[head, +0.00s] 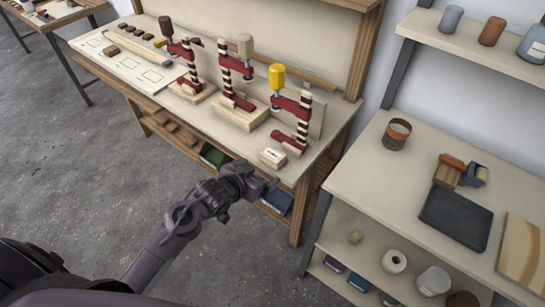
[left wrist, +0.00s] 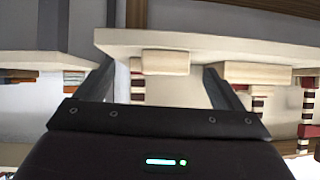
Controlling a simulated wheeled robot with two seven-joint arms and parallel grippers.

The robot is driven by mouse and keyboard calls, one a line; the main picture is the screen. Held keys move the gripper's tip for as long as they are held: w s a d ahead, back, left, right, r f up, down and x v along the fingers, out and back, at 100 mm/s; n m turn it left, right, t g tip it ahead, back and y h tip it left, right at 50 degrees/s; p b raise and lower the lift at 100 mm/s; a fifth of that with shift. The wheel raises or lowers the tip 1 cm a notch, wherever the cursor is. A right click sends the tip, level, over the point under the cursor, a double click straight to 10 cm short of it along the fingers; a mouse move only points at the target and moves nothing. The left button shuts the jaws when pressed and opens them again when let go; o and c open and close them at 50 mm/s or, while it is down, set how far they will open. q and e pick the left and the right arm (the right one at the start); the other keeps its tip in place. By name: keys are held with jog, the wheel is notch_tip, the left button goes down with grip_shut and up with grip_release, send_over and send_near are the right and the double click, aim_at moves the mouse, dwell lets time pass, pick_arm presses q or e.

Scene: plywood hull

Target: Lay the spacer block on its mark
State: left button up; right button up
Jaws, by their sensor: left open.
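A small pale wooden block with a dark-lettered white label (head: 272,156), which looks like the spacer block, lies near the bench's front right corner. In the left wrist view, which looks upside down, a pale block (left wrist: 165,63) shows between my fingers, apparently beyond the tips. My left gripper (head: 268,184) is open and empty, just off the bench's front edge near the block; it also shows in the left wrist view (left wrist: 158,85). A white sheet with outlined squares (head: 128,66) lies at the bench's left end. I cannot tell which outline is the block's mark. My right gripper is not in view.
Several red clamps stand on wooden bases (head: 243,114) behind the block, with yellow (head: 277,76), beige and dark red tops. Small brown blocks (head: 130,32) lie at the far left. A side table (head: 365,165) with a tin and dark tray stands right of the bench.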

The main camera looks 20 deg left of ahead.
aim_at(272, 153)
pick_arm(q)
jog(key=w, duration=0.1)
jog(key=w+t+h, duration=0.1)
jog(key=w, duration=0.1)
jog(key=shift+w+a+h, duration=0.25)
jog(key=shift+h, duration=0.15)
jog(key=shift+w+d+f+t, duration=0.15)
jog(key=shift+w+d, duration=0.1)
jog(key=shift+w, duration=0.25)
jog(key=shift+w+d+f+t, duration=0.1)
jog(key=shift+w+d+t, duration=0.1)
jog(key=shift+w, duration=0.3)
jog(key=p+x, duration=0.1)
jog(key=x, duration=0.3)
jog(key=shift+w+d+r+p, duration=0.1)
jog(key=shift+w+r+p, duration=0.05)
jog(key=shift+w+p, duration=0.25)
jog(key=shift+w+d+f, duration=0.15)
jog(key=shift+w+f, duration=0.1)
jog(key=shift+w, duration=0.05)
jog(key=c, duration=1.1)
jog(key=shift+o, duration=0.2)
jog(key=shift+r, duration=0.15)
